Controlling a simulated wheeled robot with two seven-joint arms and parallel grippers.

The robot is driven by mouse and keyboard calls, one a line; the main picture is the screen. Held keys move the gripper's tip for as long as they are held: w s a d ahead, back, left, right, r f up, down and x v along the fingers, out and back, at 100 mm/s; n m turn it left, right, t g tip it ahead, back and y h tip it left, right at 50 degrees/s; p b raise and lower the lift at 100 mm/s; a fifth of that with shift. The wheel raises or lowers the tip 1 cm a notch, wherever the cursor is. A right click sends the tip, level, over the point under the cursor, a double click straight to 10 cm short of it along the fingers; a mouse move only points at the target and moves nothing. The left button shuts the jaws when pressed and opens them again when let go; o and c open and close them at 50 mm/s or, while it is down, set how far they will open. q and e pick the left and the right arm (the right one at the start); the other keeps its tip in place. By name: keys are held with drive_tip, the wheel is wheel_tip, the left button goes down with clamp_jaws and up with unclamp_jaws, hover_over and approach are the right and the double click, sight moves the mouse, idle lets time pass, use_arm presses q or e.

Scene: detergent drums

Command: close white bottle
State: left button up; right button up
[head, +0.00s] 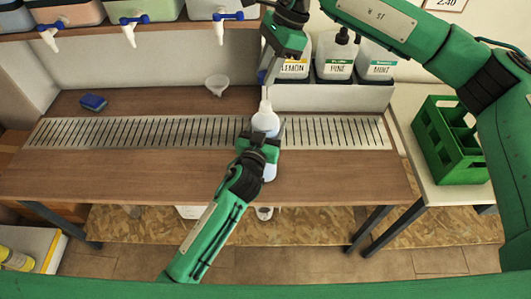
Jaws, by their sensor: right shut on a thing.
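The white bottle (265,122) is upright over the front part of the metal grating, with its narrow neck up. My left gripper (259,143) is around its body, a green finger on each side. The lower part of the bottle shows pale below the fingers. Whether these fingers press on it is hard to tell. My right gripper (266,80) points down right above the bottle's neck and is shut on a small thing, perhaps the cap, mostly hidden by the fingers. I cannot tell whether that thing touches the neck.
A white funnel (217,84) and a blue sponge (93,102) are on the wooden table (120,180). Labelled containers (335,58) stand in a grey rack behind my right gripper. Drums with blue-handled taps (134,27) line the shelf. A green crate (447,145) is at right.

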use_arm(q)
drive_tip(key=shift+c, duration=0.6)
use_arm(e)
drive_tip(key=shift+f, duration=2.5)
drive_tip(key=shift+f, duration=0.85)
drive_tip(key=shift+f, duration=0.6)
